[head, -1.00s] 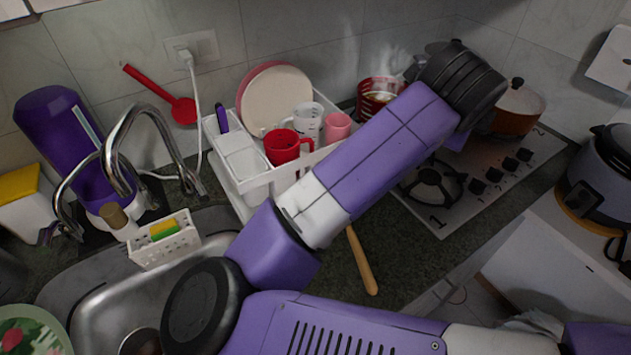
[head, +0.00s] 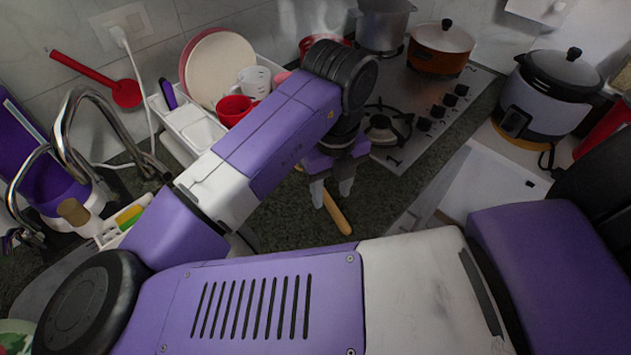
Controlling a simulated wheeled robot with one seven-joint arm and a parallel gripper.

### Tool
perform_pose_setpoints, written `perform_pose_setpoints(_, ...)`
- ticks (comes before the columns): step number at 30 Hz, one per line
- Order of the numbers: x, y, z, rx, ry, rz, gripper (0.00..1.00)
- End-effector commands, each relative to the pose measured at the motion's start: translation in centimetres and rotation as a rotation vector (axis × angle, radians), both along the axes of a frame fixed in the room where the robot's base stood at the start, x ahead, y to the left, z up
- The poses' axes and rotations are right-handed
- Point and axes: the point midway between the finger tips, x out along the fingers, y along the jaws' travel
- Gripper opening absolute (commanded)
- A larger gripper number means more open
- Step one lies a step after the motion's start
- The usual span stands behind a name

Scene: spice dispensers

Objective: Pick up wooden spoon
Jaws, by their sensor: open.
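A wooden spoon lies on the dark counter between the dish rack and the stove. Its light-brown handle (head: 337,214) shows, pointing toward the counter's front edge; its other end is hidden behind my arm and gripper. My gripper (head: 331,200) points down above the handle. Its two pale fingers are apart, one on each side of the handle as seen from this view. I cannot tell how high the fingertips are above the counter, or whether they touch the handle.
A white dish rack (head: 190,122) with plates and a red mug (head: 233,110) stands behind my arm. The gas stove (head: 430,110) with pots is to the right, and a rice cooker (head: 548,95) stands beyond it. The sink tap (head: 75,125) is at left.

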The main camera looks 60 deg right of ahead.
Motion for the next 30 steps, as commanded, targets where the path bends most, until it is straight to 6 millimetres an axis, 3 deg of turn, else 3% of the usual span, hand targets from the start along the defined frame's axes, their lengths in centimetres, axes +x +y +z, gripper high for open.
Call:
perform_pose_setpoints(9, -0.2, -0.5, -4.0, 0.0, 0.001, 0.002, 0.44)
perform_pose_setpoints(17, -0.2, -0.6, -4.5, -0.002, -0.001, 0.0, 0.44)
perform_pose_setpoints(18, -0.2, -0.6, -4.5, -0.002, -0.001, 0.001, 0.42)
perform_pose_setpoints(24, -0.2, -0.6, -4.4, -0.002, -0.001, 0.001, 0.02)
perform_pose_setpoints(30, -0.1, -0.6, -4.4, -0.002, -0.001, 0.001, 0.0)
